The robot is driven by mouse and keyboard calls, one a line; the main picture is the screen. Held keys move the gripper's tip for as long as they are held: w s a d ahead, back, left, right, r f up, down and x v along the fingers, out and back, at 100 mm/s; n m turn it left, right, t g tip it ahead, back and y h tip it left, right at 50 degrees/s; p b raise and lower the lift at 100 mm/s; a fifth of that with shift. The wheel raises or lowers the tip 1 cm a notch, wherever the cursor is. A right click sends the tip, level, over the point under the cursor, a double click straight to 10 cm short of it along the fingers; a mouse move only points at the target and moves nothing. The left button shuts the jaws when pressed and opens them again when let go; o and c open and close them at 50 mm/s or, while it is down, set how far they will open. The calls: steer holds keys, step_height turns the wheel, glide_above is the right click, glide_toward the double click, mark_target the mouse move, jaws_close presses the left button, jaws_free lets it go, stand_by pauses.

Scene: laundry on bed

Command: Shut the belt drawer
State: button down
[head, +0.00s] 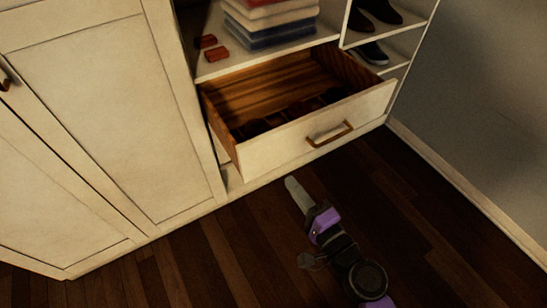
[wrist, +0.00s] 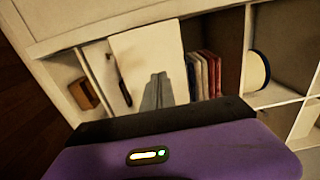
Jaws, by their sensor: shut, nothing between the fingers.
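The belt drawer (head: 310,130) is pulled well out of the white cabinet in the head view. Its cream front carries a brass bar handle (head: 330,134), and dark rolled items, probably belts (head: 285,118), lie inside its wooden box. My gripper (head: 290,182) is low in front of the drawer, near the floor and left of the handle, its fingers shut and empty. No contact with the drawer front can be made out.
Folded clothes (head: 270,22) and small red items (head: 212,50) sit on the shelf above the drawer. Shoes (head: 372,53) stand on shelves at right. Closed cabinet doors (head: 110,110) are at left. The wooden floor (head: 420,200) in front is clear; a wall (head: 480,100) stands at right.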

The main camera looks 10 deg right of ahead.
mark_target(268, 151)
steer(key=p+x, duration=0.1)
steer(key=x, duration=0.8)
steer(key=shift+w, duration=0.25)
